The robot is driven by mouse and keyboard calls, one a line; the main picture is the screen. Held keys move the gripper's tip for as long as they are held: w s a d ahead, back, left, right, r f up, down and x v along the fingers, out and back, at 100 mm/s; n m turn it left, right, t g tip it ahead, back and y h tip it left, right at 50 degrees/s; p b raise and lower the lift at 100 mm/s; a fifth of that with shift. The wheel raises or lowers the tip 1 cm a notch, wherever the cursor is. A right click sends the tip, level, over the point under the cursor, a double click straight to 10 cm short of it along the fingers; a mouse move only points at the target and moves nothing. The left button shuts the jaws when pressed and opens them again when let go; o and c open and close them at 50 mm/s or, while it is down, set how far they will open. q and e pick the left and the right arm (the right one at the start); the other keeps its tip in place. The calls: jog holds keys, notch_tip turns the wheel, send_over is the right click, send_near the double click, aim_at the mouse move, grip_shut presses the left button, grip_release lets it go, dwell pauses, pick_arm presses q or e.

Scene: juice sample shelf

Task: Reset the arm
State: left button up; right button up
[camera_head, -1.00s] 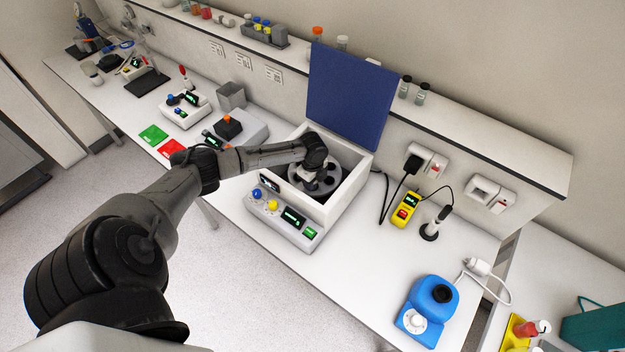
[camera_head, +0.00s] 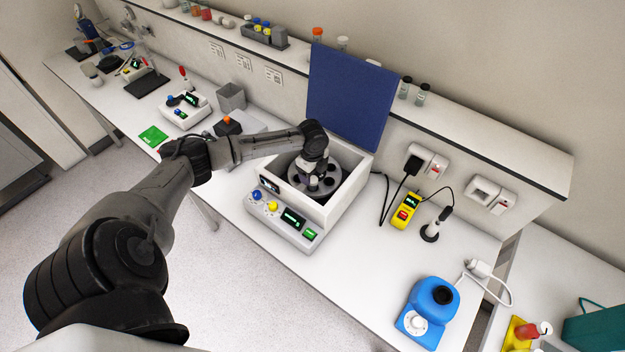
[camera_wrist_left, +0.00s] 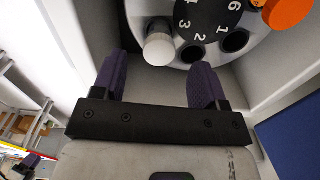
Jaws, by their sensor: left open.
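My left gripper (camera_head: 318,186) is over the open chamber of a white centrifuge (camera_head: 341,205), pointing down at the grey rotor (camera_head: 297,181). In the left wrist view the purple fingers of the left gripper (camera_wrist_left: 160,78) are apart, with nothing clamped between them. A white-capped tube (camera_wrist_left: 158,47) sits in the rotor just ahead of the fingertips, seemingly clear of both. The rotor hub (camera_wrist_left: 207,18) carries numbers, with dark empty holes beside it. An orange cap (camera_wrist_left: 288,12) shows at the rotor's edge near number 6. My right gripper is not in view.
The centrifuge's blue lid (camera_head: 350,98) stands open behind the chamber. A wall shelf (camera_head: 480,135) runs along the back. A yellow device (camera_head: 404,211) and a blue mixer (camera_head: 431,305) stand to the right. The bench between them and the centrifuge is mostly clear.

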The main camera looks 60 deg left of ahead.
pick_arm(q)
notch_tip(320, 180, up, 9)
jog(key=shift+b, duration=0.45)
jog(key=shift+f, duration=0.1)
